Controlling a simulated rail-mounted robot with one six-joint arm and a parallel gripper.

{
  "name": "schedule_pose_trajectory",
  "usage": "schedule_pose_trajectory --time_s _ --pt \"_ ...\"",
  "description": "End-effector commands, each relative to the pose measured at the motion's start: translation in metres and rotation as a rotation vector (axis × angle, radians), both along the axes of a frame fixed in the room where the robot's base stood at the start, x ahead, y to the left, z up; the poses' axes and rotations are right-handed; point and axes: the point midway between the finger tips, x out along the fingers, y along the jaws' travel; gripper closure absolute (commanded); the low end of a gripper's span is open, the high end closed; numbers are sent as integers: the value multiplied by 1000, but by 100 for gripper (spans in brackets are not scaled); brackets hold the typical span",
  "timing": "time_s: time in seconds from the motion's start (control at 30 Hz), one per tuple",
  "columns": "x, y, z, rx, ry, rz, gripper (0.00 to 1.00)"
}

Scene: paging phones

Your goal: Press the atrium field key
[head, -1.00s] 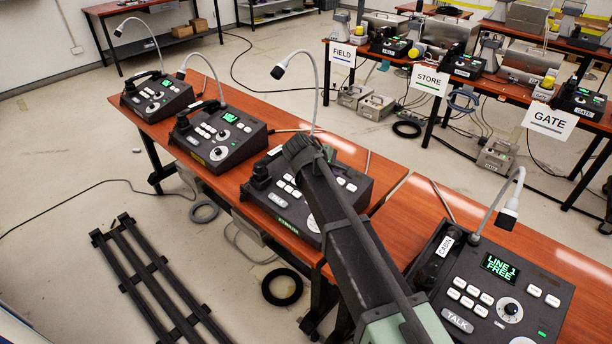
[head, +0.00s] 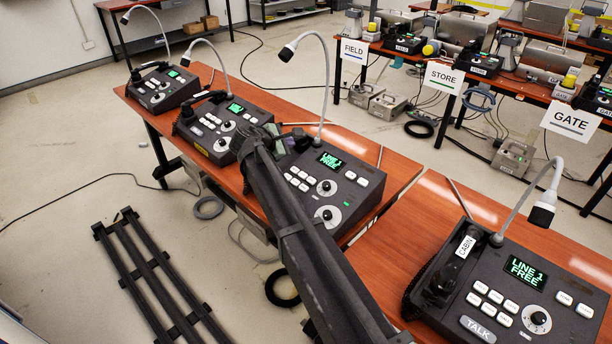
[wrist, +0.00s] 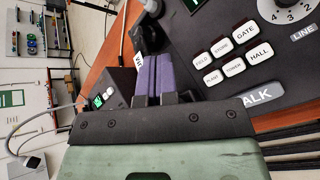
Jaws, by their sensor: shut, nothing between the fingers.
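The console under my gripper (head: 252,140) is the third from the left in the head view. Its lit screen (head: 330,161) reads LINE 1 FREE. In the wrist view its white keys include the FIELD key (wrist: 201,62), upper left of the group, beside the STORE key (wrist: 222,47) and above the PLANT key (wrist: 212,77). My gripper (wrist: 152,70) also shows in the wrist view, with its purple fingers shut and empty. It lies left of the FIELD key, apart from it in the picture. The console's name tag is partly hidden by the fingers, so I cannot read it.
A gooseneck microphone (head: 325,90) rises behind this console. The CABIN console (head: 505,296) stands on the right, and two more consoles stand on the left. A dial (wrist: 290,10) and the TALK key (wrist: 256,94) lie right of and below the keys.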

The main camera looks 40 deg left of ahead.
Motion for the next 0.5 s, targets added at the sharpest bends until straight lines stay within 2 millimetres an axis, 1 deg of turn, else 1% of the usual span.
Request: schedule_pose_trajectory --time_s 0.3,0.37,0.5 --pt "1 -1 -2 1 1 -2 100" --pt "1 -1 -4 1 1 -2 100" --pt "4 -1 -17 1 1 -2 100"
